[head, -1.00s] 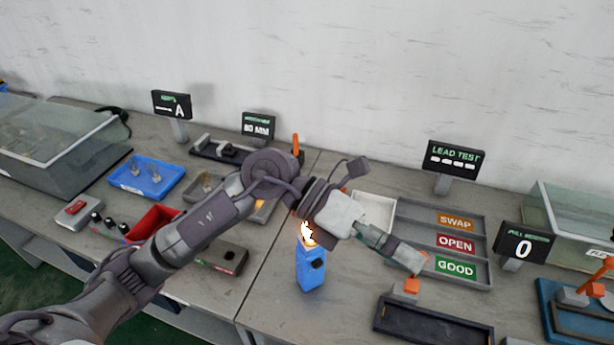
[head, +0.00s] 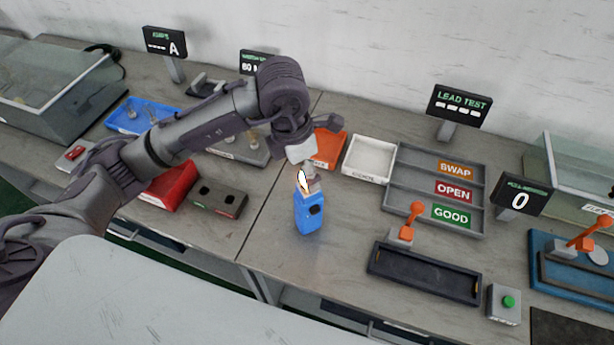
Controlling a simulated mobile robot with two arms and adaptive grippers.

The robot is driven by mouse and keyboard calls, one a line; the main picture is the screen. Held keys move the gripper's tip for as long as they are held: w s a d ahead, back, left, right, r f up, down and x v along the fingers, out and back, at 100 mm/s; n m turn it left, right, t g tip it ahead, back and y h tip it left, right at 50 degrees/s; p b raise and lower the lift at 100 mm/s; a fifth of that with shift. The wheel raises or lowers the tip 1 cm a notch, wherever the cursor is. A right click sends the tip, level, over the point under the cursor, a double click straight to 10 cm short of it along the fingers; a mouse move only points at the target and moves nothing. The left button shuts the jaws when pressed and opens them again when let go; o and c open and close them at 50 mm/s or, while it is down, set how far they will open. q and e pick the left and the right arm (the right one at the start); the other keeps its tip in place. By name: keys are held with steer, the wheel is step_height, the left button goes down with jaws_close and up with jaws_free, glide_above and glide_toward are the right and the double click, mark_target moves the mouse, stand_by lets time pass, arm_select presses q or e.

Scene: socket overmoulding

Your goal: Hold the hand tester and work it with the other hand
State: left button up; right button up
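The blue hand tester (head: 308,215), with a dark round spot on its front, stands upright on the grey bench, right of the seam. My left gripper (head: 309,184) comes down from above, with its fingers at the tester's top. A pale, orange-edged flame-like shape shows at the fingers' left side. The fingers are small and partly overlap the tester's top, so I cannot tell whether they grip it. My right gripper is out of view.
Right of the tester are a black tray (head: 424,277) with an orange lever (head: 413,217), a sorting rack (head: 400,203) and a white bin (head: 369,160). An orange bin (head: 328,148) is behind. A grey two-hole block (head: 218,199) lies left. Bench in front is clear.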

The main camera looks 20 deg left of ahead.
arm_select(q)
glide_above(308, 208)
steer(key=w+a, duration=0.1)
steer(key=w, duration=0.1)
step_height(308, 208, down, 4)
steer(key=shift+w+f+p, duration=0.1)
steer(key=shift+f+p, duration=0.05)
steer(key=shift+p, duration=0.3)
steer(key=shift+w+f, duration=0.1)
steer(key=shift+f, duration=0.75)
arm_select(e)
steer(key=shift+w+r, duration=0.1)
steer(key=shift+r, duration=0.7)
arm_select(q)
steer(key=c, duration=1.3)
steer(key=o, duration=0.6)
steer(key=c, duration=0.5)
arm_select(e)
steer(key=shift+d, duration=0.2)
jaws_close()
